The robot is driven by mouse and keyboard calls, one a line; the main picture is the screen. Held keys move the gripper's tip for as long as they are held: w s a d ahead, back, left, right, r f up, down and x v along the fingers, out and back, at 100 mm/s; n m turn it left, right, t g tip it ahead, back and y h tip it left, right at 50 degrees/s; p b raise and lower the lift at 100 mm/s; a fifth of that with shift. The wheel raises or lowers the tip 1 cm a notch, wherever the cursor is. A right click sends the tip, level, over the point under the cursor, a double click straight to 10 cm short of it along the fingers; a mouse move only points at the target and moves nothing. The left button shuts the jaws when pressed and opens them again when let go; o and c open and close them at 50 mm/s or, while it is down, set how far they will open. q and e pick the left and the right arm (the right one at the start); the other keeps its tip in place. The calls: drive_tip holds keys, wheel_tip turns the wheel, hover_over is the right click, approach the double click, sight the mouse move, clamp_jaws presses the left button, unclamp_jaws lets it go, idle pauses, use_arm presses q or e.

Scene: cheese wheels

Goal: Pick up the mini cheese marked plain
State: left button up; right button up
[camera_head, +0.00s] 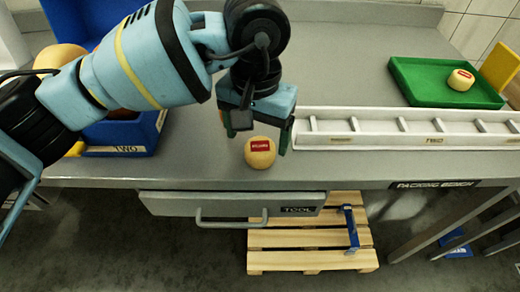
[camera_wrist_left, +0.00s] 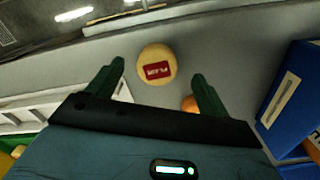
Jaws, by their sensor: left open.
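A small round yellow-orange mini cheese (camera_head: 260,158) with a red label sits on the grey bench near its front edge. In the left wrist view the cheese (camera_wrist_left: 156,53) carries a red label that seems to read PLAIN. My left gripper (camera_head: 259,133) is open and empty, just above and behind the cheese in the head view. In the left wrist view the cheese lies ahead, between the lines of the two green fingers (camera_wrist_left: 158,70), with no visible contact. A second mini cheese (camera_head: 461,79) with a red label, too small to read, sits in a green tray (camera_head: 424,86). My right gripper is out of view.
A white slotted rack (camera_head: 380,140) lies right of the cheese. A blue bin (camera_head: 143,130) marked TWO stands at left, with large round orange things near it, partly hidden by my arm. A drawer (camera_head: 230,205) and wooden pallet (camera_head: 310,262) are below the bench edge.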

sight(259, 148)
use_arm(q)
drive_tip(key=shift+w+d+f, duration=0.15)
drive_tip(key=shift+f, duration=2.2)
drive_tip(key=c, duration=1.1)
